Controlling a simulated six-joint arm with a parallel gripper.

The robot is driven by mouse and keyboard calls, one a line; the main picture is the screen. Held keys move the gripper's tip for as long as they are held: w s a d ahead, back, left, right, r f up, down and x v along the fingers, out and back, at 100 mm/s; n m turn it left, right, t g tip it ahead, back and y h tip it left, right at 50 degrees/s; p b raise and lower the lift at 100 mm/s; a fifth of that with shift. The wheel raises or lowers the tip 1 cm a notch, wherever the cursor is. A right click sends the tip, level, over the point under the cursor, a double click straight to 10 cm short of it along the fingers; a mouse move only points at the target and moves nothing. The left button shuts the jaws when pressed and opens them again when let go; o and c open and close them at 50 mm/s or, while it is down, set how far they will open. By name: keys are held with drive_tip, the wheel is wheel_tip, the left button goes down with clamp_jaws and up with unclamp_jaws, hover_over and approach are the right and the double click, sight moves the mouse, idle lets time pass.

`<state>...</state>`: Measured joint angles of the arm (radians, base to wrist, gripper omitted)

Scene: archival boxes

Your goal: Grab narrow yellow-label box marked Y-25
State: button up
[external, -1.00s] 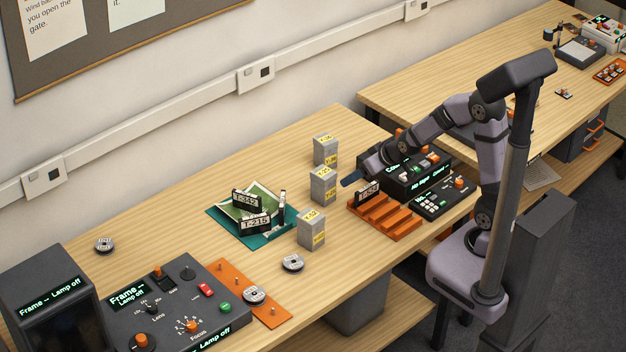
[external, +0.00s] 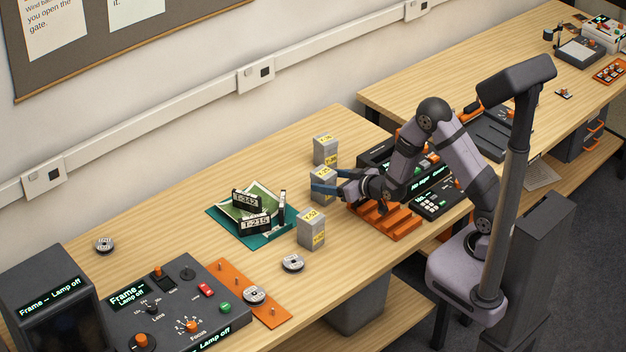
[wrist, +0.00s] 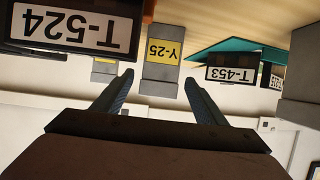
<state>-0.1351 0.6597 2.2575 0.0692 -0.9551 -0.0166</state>
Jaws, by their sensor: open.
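The narrow grey box with a yellow label reading Y-25 shows upside down in the wrist view (wrist: 160,75), centred between my fingertips. In the external view the middle box of a row of three (external: 318,176) matches it, standing upright on the table. My gripper (external: 322,180) is open, and its blue fingers overlap that box in the external view. In the wrist view my gripper (wrist: 158,80) has one finger on each side of the box with visible gaps. I cannot tell how far the fingertips reach along its sides.
Similar yellow-label boxes stand behind (external: 325,150) and in front (external: 311,231) of it. The T-524 plate (wrist: 72,28) is close at the wrist view's upper left. An orange rack (external: 400,222) lies under my wrist. A teal mat (external: 222,222) holds label plates to the left.

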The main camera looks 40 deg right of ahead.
sight(314, 177)
drive_tip(key=shift+p+x, duration=1.25)
drive_tip(key=shift+x, duration=2.3)
drive_tip(key=shift+r, duration=0.1)
drive_tip(key=c, duration=1.3)
drive_tip(key=shift+r, duration=0.15)
wheel_tip(314, 177, up, 10)
drive_tip(key=b, duration=0.1)
drive_tip(key=shift+b, duration=0.4)
